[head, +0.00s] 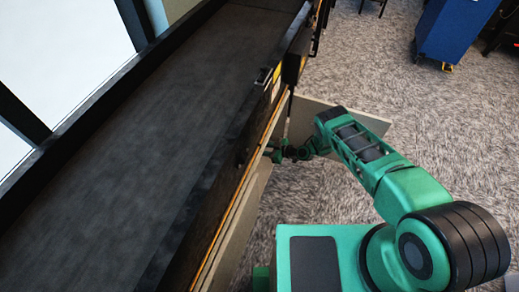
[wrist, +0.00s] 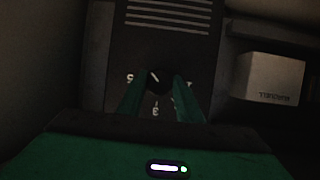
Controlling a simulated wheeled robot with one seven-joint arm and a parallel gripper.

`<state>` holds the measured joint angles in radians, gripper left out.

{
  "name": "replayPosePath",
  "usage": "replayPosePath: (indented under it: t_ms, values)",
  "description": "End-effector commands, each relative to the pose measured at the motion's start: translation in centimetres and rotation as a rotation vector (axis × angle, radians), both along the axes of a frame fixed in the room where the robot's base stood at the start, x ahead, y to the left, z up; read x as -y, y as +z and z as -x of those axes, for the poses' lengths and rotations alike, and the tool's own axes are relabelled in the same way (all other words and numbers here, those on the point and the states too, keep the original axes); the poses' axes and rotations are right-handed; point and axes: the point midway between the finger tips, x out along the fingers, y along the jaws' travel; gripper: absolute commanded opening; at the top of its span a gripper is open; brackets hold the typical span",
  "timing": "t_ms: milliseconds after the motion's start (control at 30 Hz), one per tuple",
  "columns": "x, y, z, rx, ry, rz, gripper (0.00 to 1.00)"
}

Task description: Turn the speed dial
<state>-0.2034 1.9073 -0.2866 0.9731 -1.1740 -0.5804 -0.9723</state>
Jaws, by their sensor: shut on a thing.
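The speed dial (wrist: 158,78) is a round black knob with a pale pointer mark, in the middle of the wrist view. It sits on a dark panel (wrist: 160,37) with white numerals around it; a 3 shows below it and a 5 at its left. My gripper (wrist: 159,91) has its two green fingers on either side of the dial, shut on it. In the head view my gripper (head: 279,152) reaches to the side of the machine below the belt; the dial is hidden there.
A pale box (wrist: 270,78) with small lettering is right of the panel. In the head view, the dark conveyor belt (head: 150,120) runs along the left, and an open grey door (head: 310,112) stands beside my arm. A blue cabinet (head: 455,30) is at the far right. Carpet around is clear.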

Motion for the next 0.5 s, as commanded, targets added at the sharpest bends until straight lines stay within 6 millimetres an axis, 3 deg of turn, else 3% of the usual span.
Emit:
replayPosePath:
  t_ms: [500]
  values:
    - [0.22, 0.00, -0.20, 0.214, -0.007, 0.079, 0.10]
